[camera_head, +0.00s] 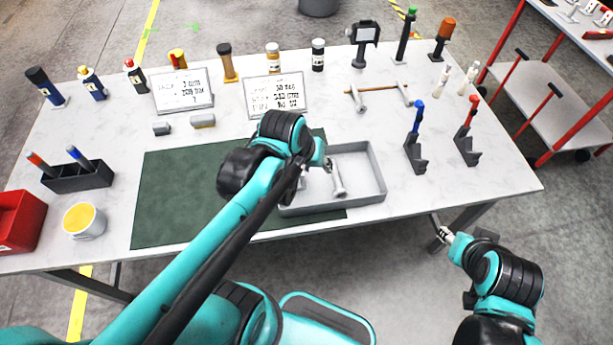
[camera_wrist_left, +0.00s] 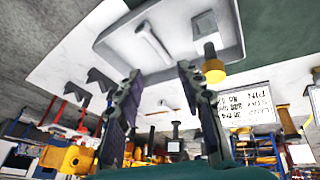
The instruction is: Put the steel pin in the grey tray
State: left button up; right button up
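My right gripper (camera_head: 444,234) is beyond the table's front edge, too small to read.
A green mat (camera_head: 170,200) lies left of the tray. Sign plates (camera_head: 275,95), bottles and short grey cylinders (camera_head: 203,121) stand behind. Blue- and red-handled tools (camera_head: 416,140) stand right of the tray. A dark piece with a yellow end (camera_wrist_left: 213,70) shows by the tray rim.

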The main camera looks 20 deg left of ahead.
pick_arm(q)
jog(key=s+m, duration=0.1)
jog(key=s+m+t, duration=0.1)
jog(key=s, duration=0.1)
jog(key=s+r+m+t+y, duration=0.1)
jog(key=s, duration=0.1)
jog(key=shift+s+a, duration=0.1)
jog(key=shift+a, duration=0.2)
notch_tip(320, 180, down, 5)
jog(key=b, duration=0.4)
jog(key=shift+r+b, duration=0.1)
jog(key=shift+b, duration=0.3)
